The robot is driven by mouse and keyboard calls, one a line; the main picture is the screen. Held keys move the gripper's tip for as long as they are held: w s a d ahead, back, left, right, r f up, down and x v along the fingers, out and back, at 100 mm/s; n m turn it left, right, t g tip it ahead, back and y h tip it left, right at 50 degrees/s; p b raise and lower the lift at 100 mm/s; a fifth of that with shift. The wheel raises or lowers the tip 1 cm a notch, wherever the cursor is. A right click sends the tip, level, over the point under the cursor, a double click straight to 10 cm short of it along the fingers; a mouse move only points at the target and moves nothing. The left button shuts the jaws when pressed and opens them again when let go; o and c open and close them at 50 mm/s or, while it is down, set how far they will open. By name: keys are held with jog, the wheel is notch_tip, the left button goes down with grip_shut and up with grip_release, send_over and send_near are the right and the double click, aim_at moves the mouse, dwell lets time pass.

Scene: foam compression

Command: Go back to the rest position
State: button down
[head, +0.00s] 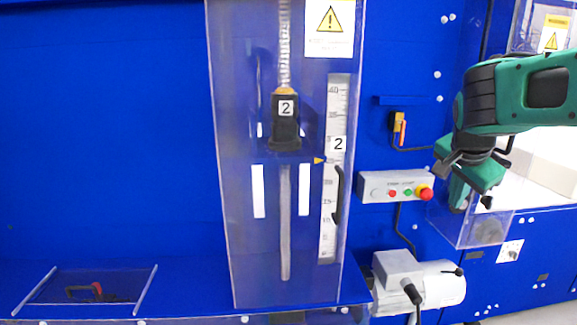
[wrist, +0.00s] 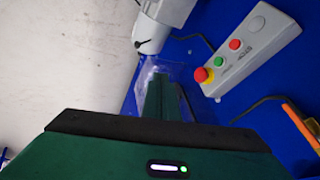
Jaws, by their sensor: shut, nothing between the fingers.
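My gripper (head: 472,200) is at the right of the head view, on the end of my green and black arm. It hangs in front of the blue panel, to the right of the control box (head: 396,187), and points downward. The wrist view shows the green fingers (wrist: 162,100) together, with nothing between them. The gripper is apart from the box.
A clear-fronted column (head: 235,200) holds a black block (head: 285,120) marked 2 beside a scale (head: 328,220). A grey-white motor (head: 440,283) sits below the control box. An orange-handled switch (head: 398,124) is above it. A clear bin (head: 470,232) is below my gripper.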

jog(key=s+a+f+n+g+y, duration=0.1)
jog(key=s+f+n, duration=0.3)
jog(key=s, duration=0.9)
jog(key=s+a+f+n+g+y, duration=0.1)
jog(key=s+f+n+g+y, duration=0.2)
jog(key=s+f, duration=0.7)
jog(key=s+n+g, duration=0.1)
jog(key=s, duration=0.3)
jog(key=shift+n, duration=0.4)
jog(key=shift+w, duration=0.1)
jog(key=shift+w+f, duration=0.2)
jog(key=shift+w, duration=0.4)
